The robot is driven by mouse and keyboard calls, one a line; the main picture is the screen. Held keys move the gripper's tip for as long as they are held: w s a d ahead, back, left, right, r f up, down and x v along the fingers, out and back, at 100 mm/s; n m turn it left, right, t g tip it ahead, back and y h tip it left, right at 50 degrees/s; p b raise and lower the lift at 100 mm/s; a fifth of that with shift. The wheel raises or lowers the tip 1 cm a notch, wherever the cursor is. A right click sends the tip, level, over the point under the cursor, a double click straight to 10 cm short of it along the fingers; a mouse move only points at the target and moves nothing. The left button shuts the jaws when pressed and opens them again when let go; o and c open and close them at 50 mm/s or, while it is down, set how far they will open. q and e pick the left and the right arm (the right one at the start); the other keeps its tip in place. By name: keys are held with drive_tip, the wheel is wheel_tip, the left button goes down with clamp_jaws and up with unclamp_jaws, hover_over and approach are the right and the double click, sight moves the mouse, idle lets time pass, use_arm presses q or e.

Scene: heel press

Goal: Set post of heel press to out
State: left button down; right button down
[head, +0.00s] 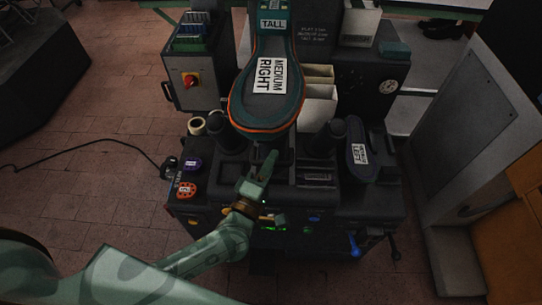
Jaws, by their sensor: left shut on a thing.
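The heel press (390,200) is a dark machine in the middle of the head view. A big teal form with an orange rim (266,105), labelled MEDIUM RIGHT, overhangs its centre. Below the form, my left gripper (268,163) is shut at the middle of the press top. What lies between its fingers is hidden, and I cannot tell whether it is the post. Dark rounded uprights stand on the press to the left (215,125) and right (326,138) of the form. My right gripper is out of view.
A purple knob (193,164) and an orange one (186,189) sit at the press's left edge. A blue-handled lever (354,246) is at the front right. A grey cabinet (470,125) stands to the right. Open brick floor (95,140) lies left, crossed by a black cable.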

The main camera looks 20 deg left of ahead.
use_arm(q)
drive_tip(key=shift+s+d+f, duration=0.15)
drive_tip(key=shift+f, duration=0.1)
drive_tip(key=c, duration=1.8)
unclamp_jaws()
drive_tip(key=o, duration=0.4)
drive_tip(key=shift+s, duration=0.1)
drive_tip(key=shift+r, duration=0.15)
drive_tip(key=v, duration=1.6)
drive_tip(key=shift+s+p, duration=0.2)
drive_tip(key=shift+p, duration=0.2)
